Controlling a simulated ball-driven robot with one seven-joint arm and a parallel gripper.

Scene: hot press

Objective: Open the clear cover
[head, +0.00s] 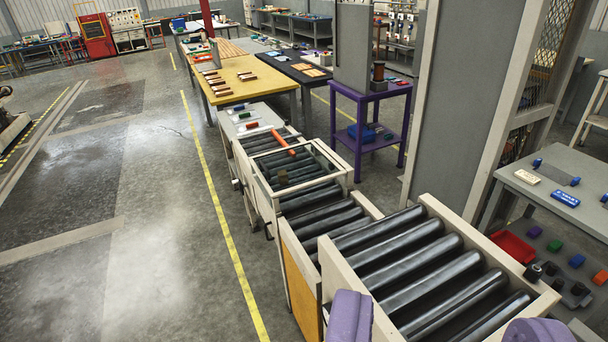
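A cream-framed section (350,178) over the roller conveyor, in the middle of the head view, looks like the clear cover. Dark rollers show through it, and it seems to lie flat. An orange-red bar (284,142) slants across its far part; I cannot tell whether it is fixed to the cover. A small dark block shows near its left side. My gripper (444,326) shows as two purple fingers at the bottom edge, wide apart with nothing visible between them. It is well nearer to me than the cover, over the near rollers.
The near roller conveyor (430,262) fills the lower middle. A grey panel (470,90) and a grey table (580,200) with small coloured parts stand at right. A purple stand (372,90) is behind the conveyor. The floor left of the yellow line (222,215) is clear.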

